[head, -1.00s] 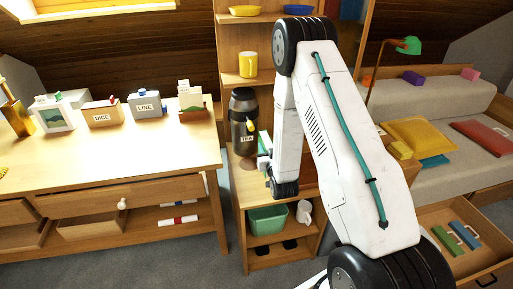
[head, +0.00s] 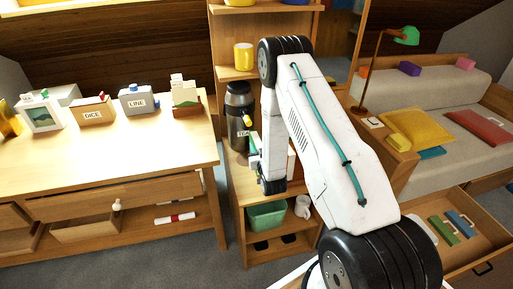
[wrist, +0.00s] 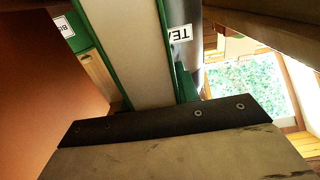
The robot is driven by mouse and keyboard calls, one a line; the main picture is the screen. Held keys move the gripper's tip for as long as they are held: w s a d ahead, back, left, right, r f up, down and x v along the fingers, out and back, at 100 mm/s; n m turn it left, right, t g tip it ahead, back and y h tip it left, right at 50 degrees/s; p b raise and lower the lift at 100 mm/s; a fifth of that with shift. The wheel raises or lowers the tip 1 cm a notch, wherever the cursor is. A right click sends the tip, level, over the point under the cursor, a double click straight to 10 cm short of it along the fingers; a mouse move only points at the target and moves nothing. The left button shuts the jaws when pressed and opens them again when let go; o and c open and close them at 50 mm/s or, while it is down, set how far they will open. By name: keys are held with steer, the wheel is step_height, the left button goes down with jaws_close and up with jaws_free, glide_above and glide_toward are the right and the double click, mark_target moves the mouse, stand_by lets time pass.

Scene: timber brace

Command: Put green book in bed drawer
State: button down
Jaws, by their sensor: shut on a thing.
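My gripper (head: 256,158) is at the shelf unit beside the dark tea urn, and is mostly hidden behind my arm in the head view. In the wrist view it is shut on a green book (wrist: 170,50) with green covers and a cream page block. A green edge of the book also shows in the head view (head: 255,143). The bed drawer (head: 487,238) is pulled open at the lower right, below the bed. A green book-like item (head: 443,231) and a blue one (head: 460,222) lie in it.
The tea urn (head: 238,112) stands close left of my gripper. The shelf unit holds a yellow mug (head: 244,56), a green bin (head: 267,216) and a white mug (head: 303,206). A desk (head: 120,150) with boxes is at left. A green lamp (head: 405,36) stands near the bed.

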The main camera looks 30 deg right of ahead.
steer(key=shift+w, duration=0.2)
steer(key=shift+a, duration=0.15)
steer(key=shift+f, duration=0.1)
steer(key=c, duration=1)
jaws_free()
steer(key=shift+s, duration=0.1)
